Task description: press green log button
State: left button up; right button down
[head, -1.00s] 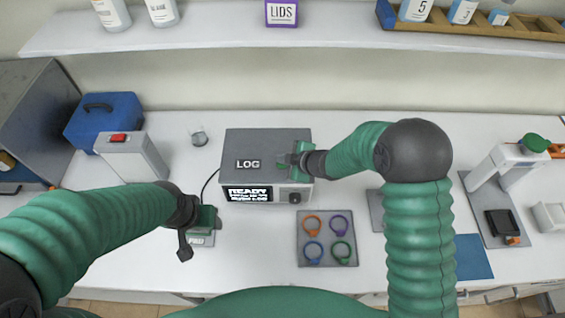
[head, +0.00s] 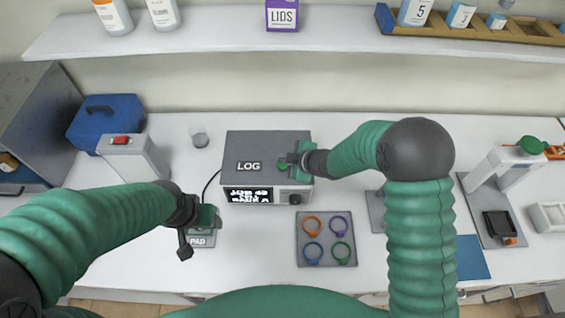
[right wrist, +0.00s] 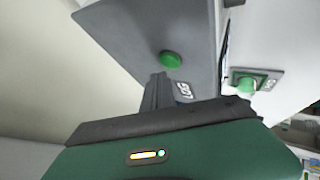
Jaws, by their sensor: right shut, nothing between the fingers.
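The green log button (right wrist: 170,60) is a round cap on top of a grey box (head: 262,143) with a LOG label. It also shows in the head view (head: 283,167), at the tip of my right gripper (head: 291,160). In the right wrist view my right gripper (right wrist: 157,85) is shut with nothing held. Its fingertips are just beside the button there, and the cap is uncovered. My left gripper (head: 203,222) is low over a grey pad (head: 203,241) left of the box; its fingers are unclear.
The box's front has a lit display (head: 248,195) and a dark knob (head: 295,198). A tray of coloured rings (head: 327,258) lies in front. A shelf (head: 230,40) runs above.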

aim_at(285, 167)
notch_tip(285, 167, up, 5)
jog(key=p, duration=0.4)
jog(key=shift+p, duration=0.35)
dwell(0.4)
